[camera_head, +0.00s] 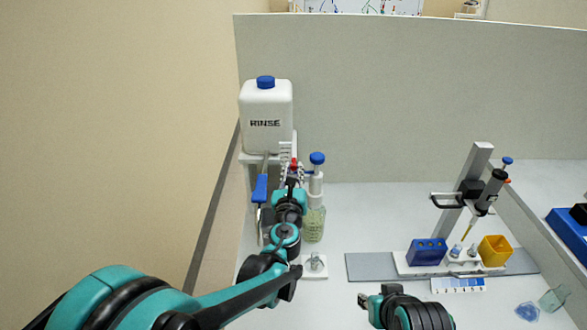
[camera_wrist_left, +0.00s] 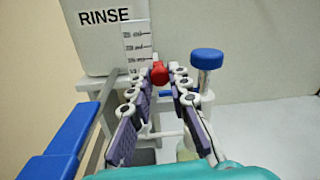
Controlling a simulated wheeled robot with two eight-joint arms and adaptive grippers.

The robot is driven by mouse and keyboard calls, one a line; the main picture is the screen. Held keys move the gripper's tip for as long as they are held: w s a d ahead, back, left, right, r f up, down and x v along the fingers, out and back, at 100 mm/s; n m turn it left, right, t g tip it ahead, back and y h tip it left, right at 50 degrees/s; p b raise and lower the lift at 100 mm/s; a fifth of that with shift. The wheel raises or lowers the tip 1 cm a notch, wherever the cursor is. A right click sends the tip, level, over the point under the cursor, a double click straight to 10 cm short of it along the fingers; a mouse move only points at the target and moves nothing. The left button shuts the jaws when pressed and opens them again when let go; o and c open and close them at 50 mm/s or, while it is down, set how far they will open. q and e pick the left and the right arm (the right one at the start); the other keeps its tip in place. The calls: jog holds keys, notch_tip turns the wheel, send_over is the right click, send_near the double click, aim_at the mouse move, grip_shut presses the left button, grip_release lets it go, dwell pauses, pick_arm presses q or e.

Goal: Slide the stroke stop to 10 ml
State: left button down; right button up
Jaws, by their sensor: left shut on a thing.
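The red stroke stop (camera_wrist_left: 159,70) sits at the front of a white scale plate (camera_wrist_left: 138,42) with printed marks, too small to read surely. In the head view the red stop (camera_head: 294,162) shows at the tip of my left gripper (camera_head: 293,170). My left gripper's fingers (camera_wrist_left: 160,76) are on either side of the stop and shut on it. A dispenser bottle with a blue cap (camera_head: 317,158) and greenish contents stands just to the right. My right gripper (camera_head: 368,300) is low in the head view, apart from these things; its fingers are unclear.
A white RINSE container (camera_head: 266,115) stands on a shelf behind the scale. A blue lever (camera_head: 260,188) hangs close to the left of my gripper. A stand (camera_head: 470,195) with a blue block (camera_head: 427,252) and yellow cup (camera_head: 495,250) is at the right.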

pick_arm(q)
jog(key=shift+f, duration=0.45)
jog(key=c, duration=1.4)
grip_release()
jog(key=shift+s, duration=0.1)
jog(key=s, duration=1.1)
jog(key=shift+s+a, duration=0.4)
